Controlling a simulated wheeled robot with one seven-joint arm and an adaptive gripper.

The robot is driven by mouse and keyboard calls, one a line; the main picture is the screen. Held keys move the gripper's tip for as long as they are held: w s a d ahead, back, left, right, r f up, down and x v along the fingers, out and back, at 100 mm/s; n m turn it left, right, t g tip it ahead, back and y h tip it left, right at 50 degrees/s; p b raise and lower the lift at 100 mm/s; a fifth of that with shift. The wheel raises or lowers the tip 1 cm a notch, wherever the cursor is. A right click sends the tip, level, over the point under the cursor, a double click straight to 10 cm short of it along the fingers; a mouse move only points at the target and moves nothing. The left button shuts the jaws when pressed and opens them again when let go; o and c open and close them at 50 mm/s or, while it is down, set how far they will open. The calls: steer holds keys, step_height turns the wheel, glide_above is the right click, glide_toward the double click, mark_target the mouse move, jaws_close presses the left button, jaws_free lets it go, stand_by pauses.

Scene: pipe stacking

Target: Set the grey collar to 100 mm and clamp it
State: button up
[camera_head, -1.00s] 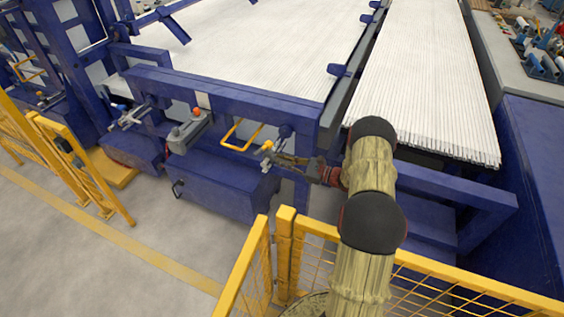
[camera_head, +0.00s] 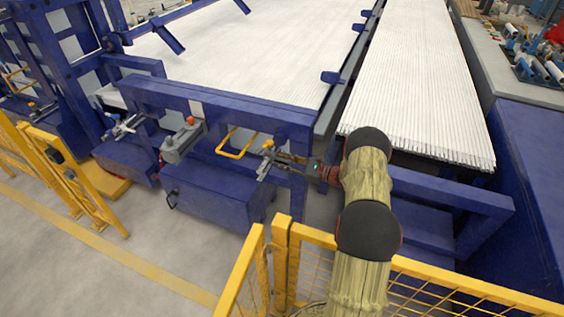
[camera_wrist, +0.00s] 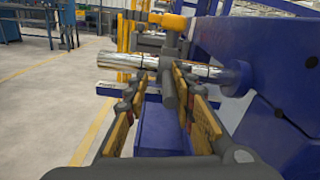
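The grey collar (camera_wrist: 168,84) sits around a shiny chrome rod (camera_wrist: 122,61) in the wrist view, with a yellow clamp knob or lever (camera_wrist: 165,20) on top. The yellow part also shows in the head view (camera_head: 268,144). My gripper (camera_wrist: 161,80) is open, with one finger on each side of the collar's lower part. The right fingertip is close to the collar or touching it; a small gap shows at the left one. In the head view my gripper (camera_head: 277,162) reaches in from the right. No scale or 100 mm mark is readable.
A blue frame beam (camera_head: 220,105) stands beside the collar, with a yellow loop handle (camera_head: 235,152) to its left. A blue box (camera_head: 215,190) lies below. A yellow mesh fence (camera_head: 254,268) stands close to my arm. White pipes (camera_head: 415,90) lie behind. Open floor shows left.

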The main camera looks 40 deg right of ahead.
steer(key=shift+r, duration=0.15)
steer(key=v, duration=1.2)
